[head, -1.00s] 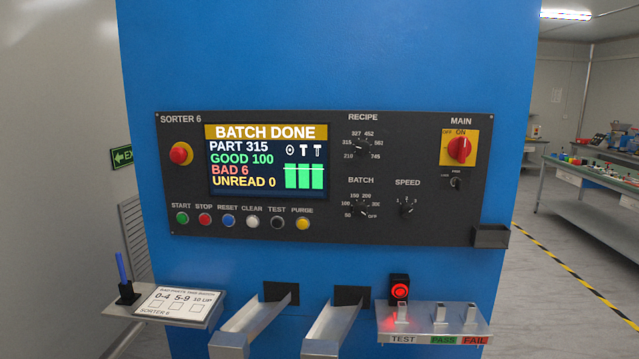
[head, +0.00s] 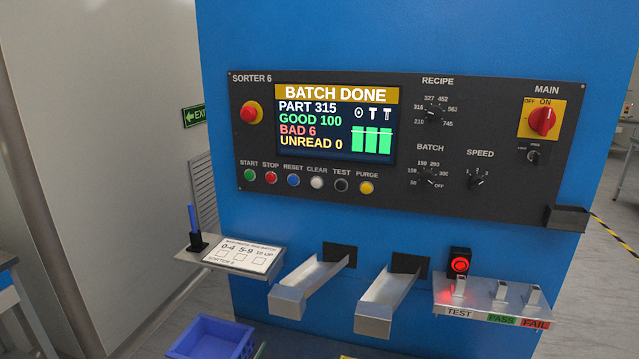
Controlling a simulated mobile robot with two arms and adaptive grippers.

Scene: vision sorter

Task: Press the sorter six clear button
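The sorter 6 panel (head: 400,212) is a dark plate on the front of a blue machine. Its clear button (head: 317,183) is white, in the button row under the screen, between the blue reset button (head: 293,180) and the black test button (head: 341,185). The screen (head: 336,122) reads BATCH DONE, PART 315, GOOD 100, BAD 6, UNREAD 0. Nothing covers the clear button. Neither of my grippers shows in the head view.
Below the panel, two metal chutes (head: 386,300) and a test shelf (head: 470,298) with a lit red button stick out. A shelf with a card (head: 243,254) and blue pen is at left. A blue crate (head: 213,338) sits low in front.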

